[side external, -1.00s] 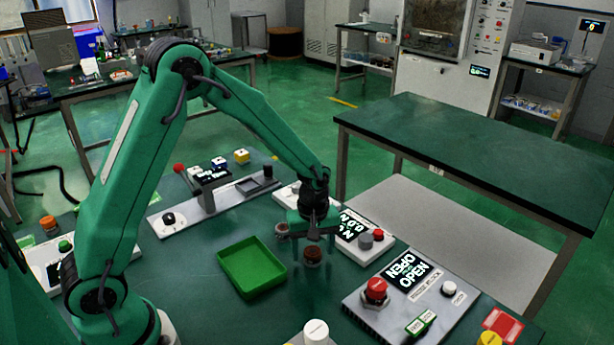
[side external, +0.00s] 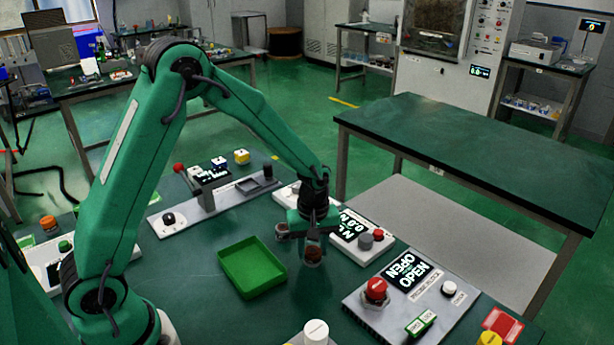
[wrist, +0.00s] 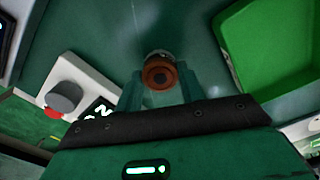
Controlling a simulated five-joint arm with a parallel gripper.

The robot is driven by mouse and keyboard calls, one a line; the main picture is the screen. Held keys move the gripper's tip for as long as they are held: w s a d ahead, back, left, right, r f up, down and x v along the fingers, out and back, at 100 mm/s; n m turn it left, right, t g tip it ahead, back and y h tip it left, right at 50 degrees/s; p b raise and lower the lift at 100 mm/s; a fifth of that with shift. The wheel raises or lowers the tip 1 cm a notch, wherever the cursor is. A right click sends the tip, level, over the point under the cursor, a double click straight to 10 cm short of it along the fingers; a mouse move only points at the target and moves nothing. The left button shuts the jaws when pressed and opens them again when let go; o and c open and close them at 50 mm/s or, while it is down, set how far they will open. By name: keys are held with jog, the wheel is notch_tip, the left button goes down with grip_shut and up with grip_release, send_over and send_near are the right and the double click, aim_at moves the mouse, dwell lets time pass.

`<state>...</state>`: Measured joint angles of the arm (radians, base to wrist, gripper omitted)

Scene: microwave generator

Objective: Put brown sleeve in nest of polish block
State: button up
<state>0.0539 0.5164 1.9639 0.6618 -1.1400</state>
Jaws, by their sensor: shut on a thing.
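The brown sleeve (side external: 313,255) is a short reddish-brown ring-shaped piece between the fingertips of my gripper (side external: 314,247), right of the green tray. I cannot tell whether the sleeve touches the table. No part is plainly marked as the polish block. A grey plate with a square dark recess (side external: 252,187) stands at the back and may be it.
An empty green tray (side external: 252,267) lies just left of my gripper. A white unit with a display (side external: 352,230) and grey knob stands close behind right. A grey panel with a red button (side external: 376,288) is at the front right.

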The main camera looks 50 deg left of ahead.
jog(key=shift+w+r, duration=0.1)
jog(key=shift+r, duration=1.8)
jog(key=s+d+r, duration=0.6)
jog(key=d+r, duration=0.1)
jog(key=d, duration=0.2)
jog(key=shift+s+d, duration=0.35)
jog(key=shift+w+r, duration=0.1)
send_near(313, 251)
jog(key=w+d+r, duration=0.3)
jog(key=d+r, duration=0.1)
jog(key=w+a, duration=0.6)
jog(key=a, duration=0.1)
jog(key=w+a+f, duration=0.1)
jog(key=a+f, duration=0.1)
jog(key=a, duration=0.1)
jog(key=w+a+f, duration=0.1)
jog(key=a+f, duration=0.1)
jog(key=a, duration=0.2)
jog(key=w+a+f, duration=0.1)
jog(key=a+f, duration=0.1)
jog(key=a, duration=0.2)
jog(key=shift+w+f, duration=0.2)
jog(key=shift+w, duration=0.05)
jog(key=shift+d+f, duration=0.1)
jog(key=shift+f, duration=1.9)
jog(key=shift+f, duration=0.15)
